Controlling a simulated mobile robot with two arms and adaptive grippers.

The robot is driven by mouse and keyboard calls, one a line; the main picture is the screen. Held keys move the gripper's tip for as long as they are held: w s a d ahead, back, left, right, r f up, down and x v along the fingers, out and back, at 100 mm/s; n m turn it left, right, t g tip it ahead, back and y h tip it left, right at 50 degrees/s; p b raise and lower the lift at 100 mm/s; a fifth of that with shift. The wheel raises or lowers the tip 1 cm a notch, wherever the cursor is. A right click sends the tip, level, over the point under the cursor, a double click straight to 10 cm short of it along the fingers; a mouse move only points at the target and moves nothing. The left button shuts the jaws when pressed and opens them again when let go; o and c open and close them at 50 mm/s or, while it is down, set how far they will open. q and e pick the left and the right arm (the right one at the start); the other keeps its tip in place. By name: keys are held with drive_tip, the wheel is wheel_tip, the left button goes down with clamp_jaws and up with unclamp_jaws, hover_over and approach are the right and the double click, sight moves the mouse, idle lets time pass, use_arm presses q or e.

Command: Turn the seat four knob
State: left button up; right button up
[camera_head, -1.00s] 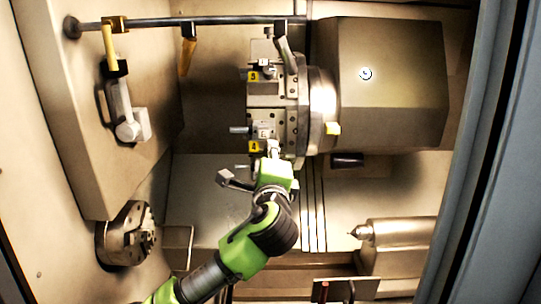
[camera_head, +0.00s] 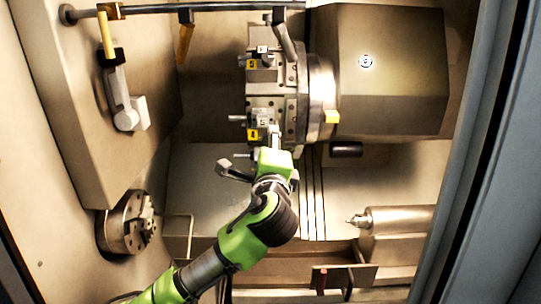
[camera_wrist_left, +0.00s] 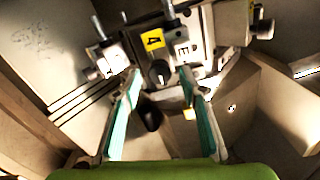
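The yellow label marked 4 (camera_head: 253,134) is on the lower tool seat of the turret; it also shows in the left wrist view (camera_wrist_left: 152,41). Just below that label, a dark round knob (camera_wrist_left: 160,73) faces the camera in the left wrist view. My left gripper (camera_wrist_left: 159,82) is open, with one teal-lined finger on each side of the knob and visible gaps; contact is not shown. In the head view my left gripper (camera_head: 274,138) is just below and right of the label and hides the knob. My right gripper is in neither view.
Another yellow-labelled seat (camera_head: 251,63) sits above on the turret (camera_head: 291,100). The large housing (camera_head: 385,75) is to the right. A chuck (camera_head: 127,222) is lower left, and a pointed tailstock (camera_head: 395,219) lower right. A door frame (camera_head: 480,150) bounds the right side.

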use_arm(q)
drive_tip(key=s, duration=1.1)
drive_tip(key=shift+s, duration=0.2)
